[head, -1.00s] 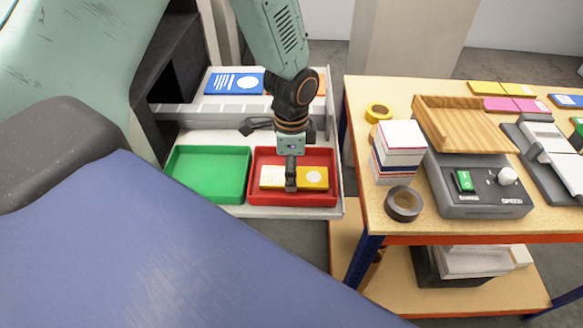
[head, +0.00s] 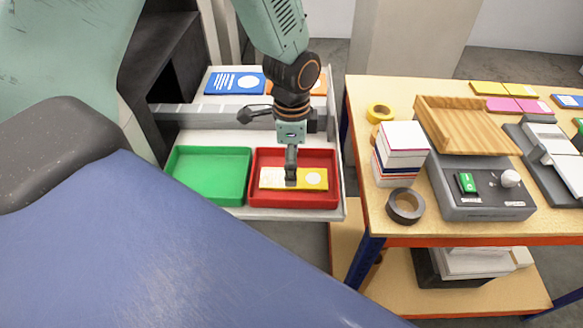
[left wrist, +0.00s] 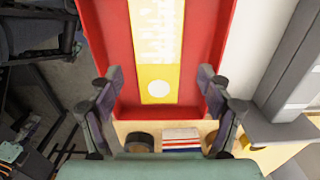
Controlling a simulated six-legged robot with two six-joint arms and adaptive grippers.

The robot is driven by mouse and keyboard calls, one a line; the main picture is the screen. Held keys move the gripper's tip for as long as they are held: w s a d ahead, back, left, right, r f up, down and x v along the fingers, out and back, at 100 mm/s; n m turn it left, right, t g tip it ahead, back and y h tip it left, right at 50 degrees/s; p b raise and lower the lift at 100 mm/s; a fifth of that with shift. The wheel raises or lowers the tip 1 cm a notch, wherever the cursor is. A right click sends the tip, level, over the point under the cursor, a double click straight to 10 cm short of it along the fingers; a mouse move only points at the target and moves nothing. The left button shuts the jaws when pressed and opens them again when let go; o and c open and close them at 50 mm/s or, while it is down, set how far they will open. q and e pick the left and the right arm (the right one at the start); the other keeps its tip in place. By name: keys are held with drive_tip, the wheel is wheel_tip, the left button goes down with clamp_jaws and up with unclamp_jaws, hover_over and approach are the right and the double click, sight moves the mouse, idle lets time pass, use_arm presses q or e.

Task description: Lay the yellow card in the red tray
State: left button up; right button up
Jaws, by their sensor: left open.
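The yellow card (head: 315,179), with a white printed part and a white dot, lies in the red tray (head: 334,200). In the left wrist view the card (left wrist: 159,87) lies along the floor of the red tray (left wrist: 105,30), inside its walls. My left gripper (head: 291,180) is above the middle of the card and hides a strip of it. In the left wrist view the jaws of my left gripper (left wrist: 160,75) are spread wide, one on each side of the card, with nothing between them. My right gripper is not in view.
An empty green tray (head: 208,176) stands left of the red one in the same drawer. Blue (head: 235,82) and orange cards lie behind. At right, a table holds a paper stack (head: 402,145), tape rolls (head: 405,205), a wooden tray (head: 465,125) and a grey machine (head: 485,205).

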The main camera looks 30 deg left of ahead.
use_arm(q)
wheel_tip(320, 180, up, 9)
drive_tip(key=shift+r, duration=0.15)
drive_tip(key=shift+s+d, duration=0.15)
idle(0.5)
